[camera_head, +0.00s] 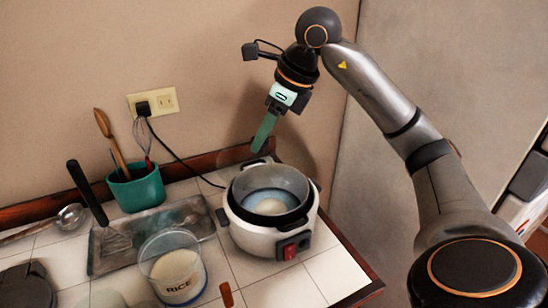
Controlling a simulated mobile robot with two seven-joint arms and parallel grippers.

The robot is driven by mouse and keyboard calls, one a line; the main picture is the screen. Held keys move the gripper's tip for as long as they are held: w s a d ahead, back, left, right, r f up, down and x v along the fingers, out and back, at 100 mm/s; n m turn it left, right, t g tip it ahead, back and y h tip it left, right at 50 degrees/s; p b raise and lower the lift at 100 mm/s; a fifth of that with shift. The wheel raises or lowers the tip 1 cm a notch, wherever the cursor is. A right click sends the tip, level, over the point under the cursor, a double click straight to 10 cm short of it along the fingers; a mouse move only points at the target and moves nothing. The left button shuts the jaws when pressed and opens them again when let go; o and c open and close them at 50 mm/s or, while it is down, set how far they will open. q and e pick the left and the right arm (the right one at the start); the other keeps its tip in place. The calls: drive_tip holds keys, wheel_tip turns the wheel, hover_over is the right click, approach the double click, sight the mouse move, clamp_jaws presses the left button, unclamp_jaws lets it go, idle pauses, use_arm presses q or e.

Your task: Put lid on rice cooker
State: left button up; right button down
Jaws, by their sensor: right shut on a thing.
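The rice cooker (262,238), white with a black rim and a red switch, stands on the tiled counter near its right end. Its top is open, and a pale, rounded mass shows inside the pot. My right gripper (262,138) reaches down from above, just behind the cooker. Its green fingers are shut on the lid, which seems to be clear glass; only a faint outline (232,156) shows near the cooker's back rim. Whether the lid touches the rim I cannot tell. My left gripper is not in view.
A teal utensil holder (137,187) is by the wall. A black cord (178,153) runs from the outlet (163,102). The counter's edge is right of the cooker.

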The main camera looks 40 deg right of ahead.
sight(278, 148)
drive_tip(key=d+f, duration=0.2)
drive_tip(key=f, duration=0.1)
drive_tip(key=shift+d+b, duration=0.2)
drive_tip(key=shift+b, duration=0.1)
drive_tip(key=shift+d+f+b, duration=0.2)
drive_tip(key=shift+f+b, duration=0.1)
drive_tip(key=shift+f, duration=1.35)
drive_tip(key=shift+f+b, duration=0.55)
drive_tip(key=shift+f, duration=0.1)
drive_tip(key=shift+c, duration=2)
unclamp_jaws()
